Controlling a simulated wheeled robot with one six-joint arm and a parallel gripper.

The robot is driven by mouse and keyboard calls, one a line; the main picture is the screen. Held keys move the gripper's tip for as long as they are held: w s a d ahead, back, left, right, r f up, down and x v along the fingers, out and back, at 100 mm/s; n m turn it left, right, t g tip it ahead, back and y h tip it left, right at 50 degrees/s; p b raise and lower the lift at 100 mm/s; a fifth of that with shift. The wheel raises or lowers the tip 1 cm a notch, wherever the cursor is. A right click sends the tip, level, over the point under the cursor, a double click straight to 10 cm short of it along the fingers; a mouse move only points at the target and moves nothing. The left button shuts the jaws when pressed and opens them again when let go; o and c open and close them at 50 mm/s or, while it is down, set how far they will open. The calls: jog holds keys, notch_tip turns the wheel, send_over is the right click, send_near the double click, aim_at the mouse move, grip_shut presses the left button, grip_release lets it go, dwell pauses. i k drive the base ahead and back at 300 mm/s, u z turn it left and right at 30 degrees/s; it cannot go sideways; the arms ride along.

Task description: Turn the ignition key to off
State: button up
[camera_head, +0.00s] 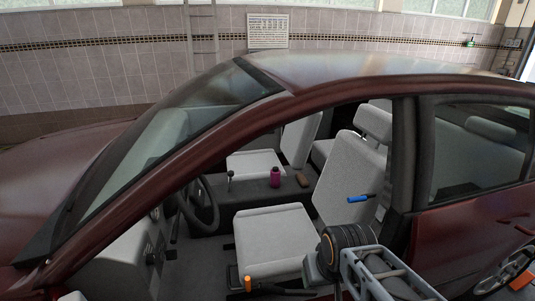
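The ignition key cannot be picked out. The dark steering wheel (204,207) shows inside the red car (468,222), through the open side of the front cabin. The grey dashboard (122,262) is left of the wheel, with small dark controls (155,252) on its face, too small to tell apart. My arm's black joint with an orange ring and its grey link rise at the lower right, in front of the driver's seat (270,240). My gripper's fingers cannot be made out, nor whether anything is held.
A black bar with an orange end (248,284) lies low before the seat. A blue-handled item (359,199) is by the seat back. A purple bottle (275,177) and brown item (302,180) are on the console. The windshield pillar (190,160) and door pillar (402,150) frame the opening.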

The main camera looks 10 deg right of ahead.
aim_at(172, 254)
jog(key=u, duration=2.1)
jog(key=k, duration=0.6)
jog(key=z, duration=0.75)
jog(key=i, duration=0.5)
jog(key=u, duration=0.05)
